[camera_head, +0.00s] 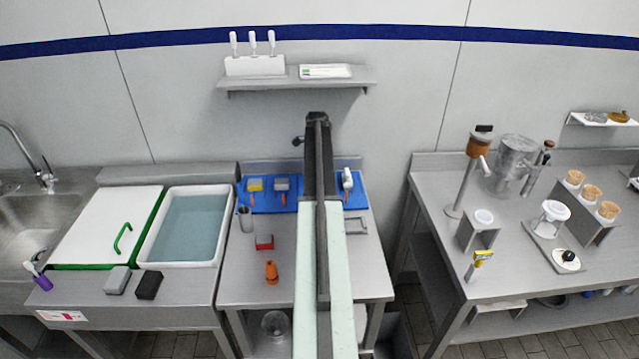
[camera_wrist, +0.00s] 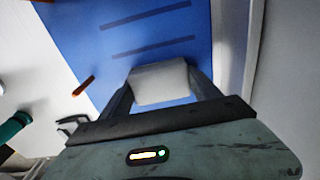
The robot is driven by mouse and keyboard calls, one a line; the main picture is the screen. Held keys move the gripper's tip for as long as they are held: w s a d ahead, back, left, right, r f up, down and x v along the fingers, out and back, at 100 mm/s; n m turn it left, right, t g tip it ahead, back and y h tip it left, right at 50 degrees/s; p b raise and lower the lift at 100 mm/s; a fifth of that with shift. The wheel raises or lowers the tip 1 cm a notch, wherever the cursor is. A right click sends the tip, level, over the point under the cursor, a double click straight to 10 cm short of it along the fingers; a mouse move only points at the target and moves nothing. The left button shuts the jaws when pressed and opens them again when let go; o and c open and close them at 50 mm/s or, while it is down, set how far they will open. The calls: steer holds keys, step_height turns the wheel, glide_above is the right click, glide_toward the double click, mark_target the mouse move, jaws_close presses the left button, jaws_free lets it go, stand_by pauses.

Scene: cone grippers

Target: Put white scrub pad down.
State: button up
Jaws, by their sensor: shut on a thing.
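The white scrub pad (camera_wrist: 160,84) sits between the two dark fingers of my gripper (camera_wrist: 161,80) in the wrist view. My gripper is shut on it, with one finger on each side. The pad is over the blue mat (camera_wrist: 85,28), near its right edge; I cannot tell whether it touches the mat. In the head view the blue mat (camera_head: 317,204) lies at the back of the middle table. A whitish item (camera_head: 347,179) shows there just right of my arm; I cannot tell whether it is the held pad. My arm hides the mat's middle.
A yellow pad (camera_head: 255,184) and a grey pad (camera_head: 281,184) stand on the mat's left part, by orange pegs. A metal cup (camera_head: 245,219), a red block (camera_head: 264,242) and an orange cone-like piece (camera_head: 271,272) stand nearby. A shelf (camera_head: 296,80) hangs above.

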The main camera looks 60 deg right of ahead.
steer(key=shift+f, duration=0.25)
steer(key=o, duration=1.6)
steer(key=shift+r, duration=0.15)
step_height(320, 180, up, 8)
steer(key=p, duration=0.7)
steer(key=shift+w+a+p, duration=0.1)
steer(key=shift+a+p, duration=0.05)
steer(key=shift+p, duration=0.25)
